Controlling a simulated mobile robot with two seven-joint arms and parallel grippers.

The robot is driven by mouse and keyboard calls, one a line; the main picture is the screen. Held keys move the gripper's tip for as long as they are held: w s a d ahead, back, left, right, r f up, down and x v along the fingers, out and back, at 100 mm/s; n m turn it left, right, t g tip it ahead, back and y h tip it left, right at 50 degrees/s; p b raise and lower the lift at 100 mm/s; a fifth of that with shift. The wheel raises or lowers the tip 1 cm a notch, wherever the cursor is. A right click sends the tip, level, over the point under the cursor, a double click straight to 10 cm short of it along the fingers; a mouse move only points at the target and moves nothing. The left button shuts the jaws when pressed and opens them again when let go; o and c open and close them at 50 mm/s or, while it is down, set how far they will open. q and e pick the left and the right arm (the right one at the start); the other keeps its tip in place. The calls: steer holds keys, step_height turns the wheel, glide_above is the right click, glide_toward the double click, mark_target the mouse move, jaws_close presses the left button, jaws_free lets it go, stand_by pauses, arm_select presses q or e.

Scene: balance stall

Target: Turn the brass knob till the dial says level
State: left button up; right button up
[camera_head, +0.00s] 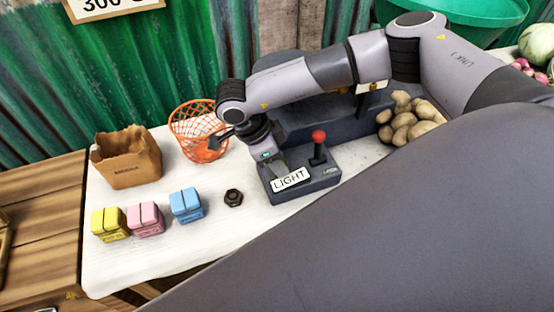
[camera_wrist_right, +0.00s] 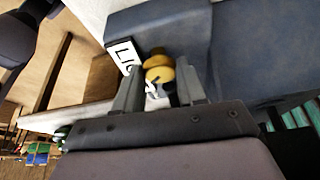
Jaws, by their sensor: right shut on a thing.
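The brass knob (camera_wrist_right: 158,74) sits between the two fingers of my right gripper (camera_wrist_right: 163,82) in the right wrist view, with the fingers shut on it. In the head view my right gripper (camera_head: 279,166) reaches down to the grey balance base (camera_head: 310,190), and the knob is hidden there. The dial plate (camera_head: 291,179) on the base's front reads LIGHT; part of it shows beside the knob in the right wrist view (camera_wrist_right: 125,54). My left gripper is not in view.
A red-topped lever (camera_head: 318,143) stands right of my gripper, and potatoes (camera_head: 407,119) lie further right. An orange wire basket (camera_head: 198,130), a paper bag (camera_head: 127,160), yellow, pink and blue boxes (camera_head: 186,205) and a dark hexagonal piece (camera_head: 233,198) stand left.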

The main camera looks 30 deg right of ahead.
steer(key=m, duration=0.2)
steer(key=m+g+y, duration=0.1)
steer(key=m, duration=0.2)
steer(key=shift+w+g+b, duration=0.15)
steer(key=shift+g+b, duration=0.15)
steer(key=shift+b, duration=0.05)
steer(key=shift+m, duration=0.3)
steer(key=o, duration=1.1)
steer(key=shift+c, duration=0.2)
steer(key=shift+r, duration=0.1)
steer(key=v, duration=0.7)
steer(key=shift+b, duration=0.35)
steer(key=shift+d, duration=0.1)
